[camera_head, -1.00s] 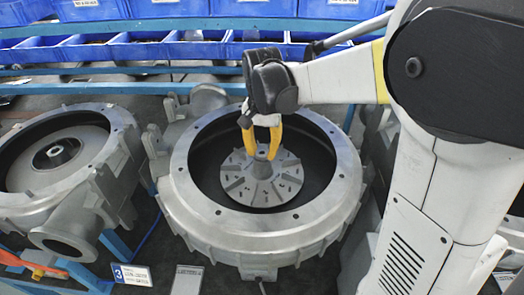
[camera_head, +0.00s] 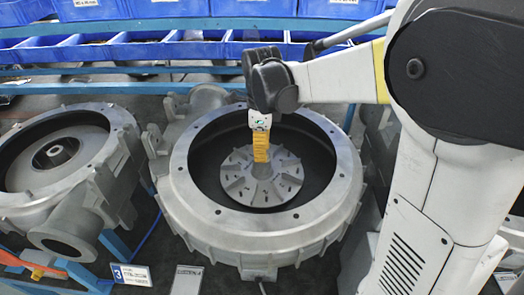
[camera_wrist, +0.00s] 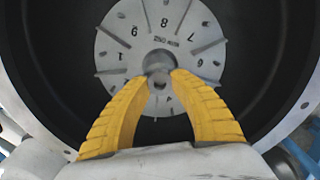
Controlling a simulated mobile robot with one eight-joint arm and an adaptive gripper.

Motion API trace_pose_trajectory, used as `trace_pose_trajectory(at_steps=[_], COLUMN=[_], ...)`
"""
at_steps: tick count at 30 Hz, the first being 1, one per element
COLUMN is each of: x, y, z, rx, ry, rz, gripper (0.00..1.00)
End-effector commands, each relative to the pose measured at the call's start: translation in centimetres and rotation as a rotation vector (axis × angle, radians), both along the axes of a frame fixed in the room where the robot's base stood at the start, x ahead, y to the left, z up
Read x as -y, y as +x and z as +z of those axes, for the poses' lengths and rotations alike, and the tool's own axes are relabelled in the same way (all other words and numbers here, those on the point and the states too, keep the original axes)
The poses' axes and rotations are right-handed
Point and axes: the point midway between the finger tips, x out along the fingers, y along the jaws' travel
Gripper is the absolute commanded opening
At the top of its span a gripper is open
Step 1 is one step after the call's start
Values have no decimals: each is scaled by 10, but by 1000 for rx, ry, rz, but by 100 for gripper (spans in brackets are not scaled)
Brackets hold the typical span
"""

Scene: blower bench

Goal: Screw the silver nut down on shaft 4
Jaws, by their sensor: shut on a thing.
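A round grey blower housing (camera_head: 190,205) stands in the middle of the head view, with a slotted grey disc (camera_head: 283,183) inside it. In the wrist view the disc (camera_wrist: 120,68) bears numbers around a central hub (camera_wrist: 160,60). My gripper (camera_head: 261,158) points down over the disc's centre, its yellow fingers seen edge-on, one hiding the other. In the wrist view its fingertips (camera_wrist: 161,82) close on a small grey ring-like piece, the silver nut (camera_wrist: 158,78), at the hub. The shaft is mostly hidden; I cannot tell how far down the nut sits.
A second open housing (camera_head: 20,205) stands at the left, with a plate marked 3 (camera_head: 130,274) in front. Another plate (camera_head: 187,279) lies to its right, its text unreadable. Blue bins (camera_head: 180,48) line the back. The middle housing's raised rim surrounds my gripper.

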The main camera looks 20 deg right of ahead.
Motion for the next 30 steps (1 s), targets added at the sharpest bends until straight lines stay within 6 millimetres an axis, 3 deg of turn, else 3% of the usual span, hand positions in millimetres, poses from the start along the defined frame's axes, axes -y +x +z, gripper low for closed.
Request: trace_pose_trajectory(at_steps=[12, 21, 22, 23, 30], x=[0, 0, 0, 0, 0], y=[0, 0, 0, 0, 0], z=[0, 0, 0, 0, 0], rx=[0, 0, 0, 0, 0], ry=[0, 0, 0, 0, 0], rz=[-722, -789, -789, -788, -787], gripper=[0, 0, 30, 35, 35])
